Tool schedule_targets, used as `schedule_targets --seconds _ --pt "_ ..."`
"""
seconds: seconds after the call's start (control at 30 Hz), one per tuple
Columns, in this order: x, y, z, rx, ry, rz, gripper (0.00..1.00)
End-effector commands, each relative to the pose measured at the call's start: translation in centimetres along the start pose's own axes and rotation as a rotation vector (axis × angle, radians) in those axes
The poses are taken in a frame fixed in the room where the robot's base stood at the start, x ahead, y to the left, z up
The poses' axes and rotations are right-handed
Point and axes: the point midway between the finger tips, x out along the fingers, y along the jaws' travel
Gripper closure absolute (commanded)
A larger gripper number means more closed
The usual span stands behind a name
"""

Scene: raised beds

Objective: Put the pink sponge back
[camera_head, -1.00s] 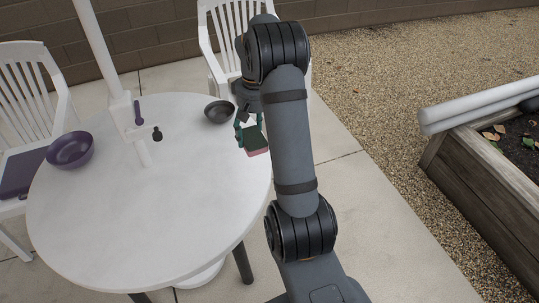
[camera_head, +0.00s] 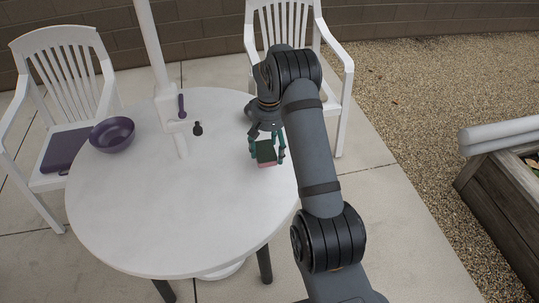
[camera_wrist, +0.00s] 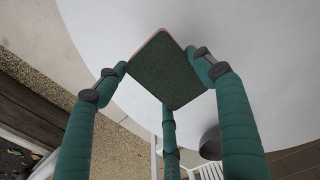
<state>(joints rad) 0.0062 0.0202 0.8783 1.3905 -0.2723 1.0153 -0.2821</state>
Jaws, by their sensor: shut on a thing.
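The pink sponge (camera_head: 265,163) has a dark green scouring side. My gripper (camera_head: 267,149) is shut on it, with its teal fingers around the edges. In the head view it shows over the right part of the round white table (camera_head: 150,215); I cannot tell how high. In the wrist view the sponge (camera_wrist: 164,72) sits between the fingertips of my gripper (camera_wrist: 165,75), green face toward the camera and a thin pink edge showing. The sponge's place is not marked in view.
A purple bowl (camera_head: 112,134) stands at the table's left. A white pole (camera_head: 152,50) with small dark tools rises from the table. A dark bowl (camera_wrist: 211,143) shows near the fingers in the wrist view. White chairs (camera_head: 65,90) stand around; the table's front is clear.

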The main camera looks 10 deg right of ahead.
Motion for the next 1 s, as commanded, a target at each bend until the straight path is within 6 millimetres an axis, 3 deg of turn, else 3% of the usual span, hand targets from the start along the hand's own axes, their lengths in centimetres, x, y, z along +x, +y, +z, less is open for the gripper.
schedule_targets --seconds 0.2,0.6,0.63,1.0 --pt "2.9 0.1 0.2 0.0 -0.004 0.0 0.56" --pt "3.5 0.1 0.1 0.0 -0.002 0.0 0.56" --pt "3.5 0.1 0.1 0.0 -0.002 0.0 0.31" --pt "3.4 0.1 0.1 0.0 -0.002 0.0 0.13"
